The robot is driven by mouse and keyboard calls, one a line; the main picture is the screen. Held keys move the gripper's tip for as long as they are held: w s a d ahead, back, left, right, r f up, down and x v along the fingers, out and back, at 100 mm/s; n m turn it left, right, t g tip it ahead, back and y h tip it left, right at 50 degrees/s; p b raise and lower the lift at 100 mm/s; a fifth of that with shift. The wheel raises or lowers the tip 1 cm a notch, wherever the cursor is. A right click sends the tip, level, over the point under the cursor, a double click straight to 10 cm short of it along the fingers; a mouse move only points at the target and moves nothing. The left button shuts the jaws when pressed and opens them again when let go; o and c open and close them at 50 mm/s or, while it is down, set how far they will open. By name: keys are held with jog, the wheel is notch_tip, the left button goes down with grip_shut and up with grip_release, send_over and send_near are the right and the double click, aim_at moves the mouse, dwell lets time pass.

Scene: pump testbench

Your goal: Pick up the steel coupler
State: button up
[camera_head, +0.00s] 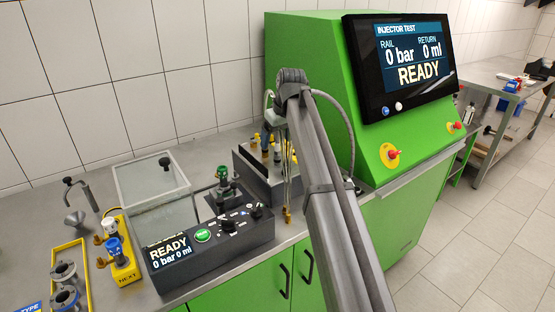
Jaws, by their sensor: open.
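Two steel flanged, ring-like parts stand in the yellow-edged tray (54,247) at the lower left. My arm rises from the bottom right to a bend at upper centre, well to the right of that tray.
A yellow NEXT block (125,268) with blue- and white-topped parts stands right of the tray. Beyond are a black control box (165,276), a clear-lidded bin (150,190), a dark injector rack (262,178) and the green test machine (310,45).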

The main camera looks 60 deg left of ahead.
aim_at(277, 150)
jog(key=shift+r, duration=0.7)
jog(key=shift+c, duration=0.4)
jog(key=c, duration=0.5)
jog(key=w+d+r+n, duration=0.2)
jog(key=d+r, duration=0.2)
jog(key=r, duration=0.1)
jog(key=shift+g+h, duration=0.3)
jog(key=x, duration=0.9)
jog(key=shift+s+a+r, duration=0.15)
jog(key=shift+s+a, duration=0.05)
jog(key=shift+s, duration=0.1)
jog(key=shift+s+a+x, duration=0.1)
jog(key=shift+s+x, duration=0.1)
jog(key=shift+x, duration=1.05)
jog(key=shift+s+a+x, duration=0.15)
jog(key=shift+s+x, duration=0.05)
jog(key=shift+x, duration=1.1)
